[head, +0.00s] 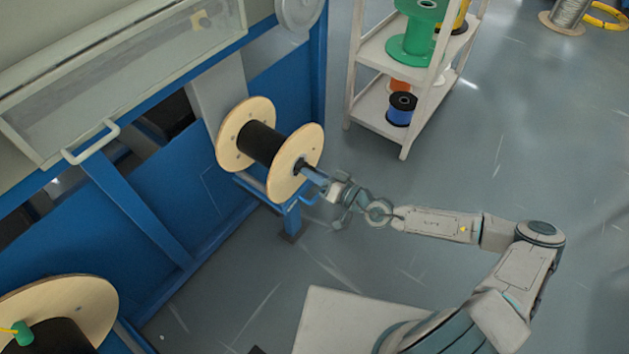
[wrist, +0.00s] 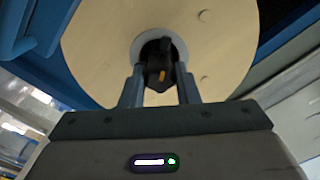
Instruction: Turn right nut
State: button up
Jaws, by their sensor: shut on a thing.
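The cable spool (head: 304,150) has pale wooden flanges and a dark wound core. It sits on a blue stand beside the blue machine. The right nut (wrist: 160,62) is a dark piece with an orange mark at the flange's center, inside a pale ring, in the wrist view. My gripper (head: 320,181) reaches in from the right at the end of the spool's axle. In the wrist view its fingers (wrist: 158,82) stand on either side of the nut and are shut on it.
The blue machine frame (head: 140,200) with a glazed cover stands at the left. A pale shelf (head: 375,52) with green and blue reels is behind. Another spool (head: 85,300) is at the lower left.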

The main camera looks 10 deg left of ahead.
jog(key=m, duration=0.3)
jog(key=shift+s+a+m, duration=0.1)
jog(key=shift+m, duration=0.3)
jog(key=m+b, duration=0.1)
jog(key=m, duration=0.2)
jog(key=shift+f, duration=0.1)
jog(key=shift+m+b, duration=0.9)
jog(key=shift+m, duration=0.9)
jog(key=o, duration=1)
jog(key=shift+c, duration=0.2)
jog(key=shift+m, duration=0.3)
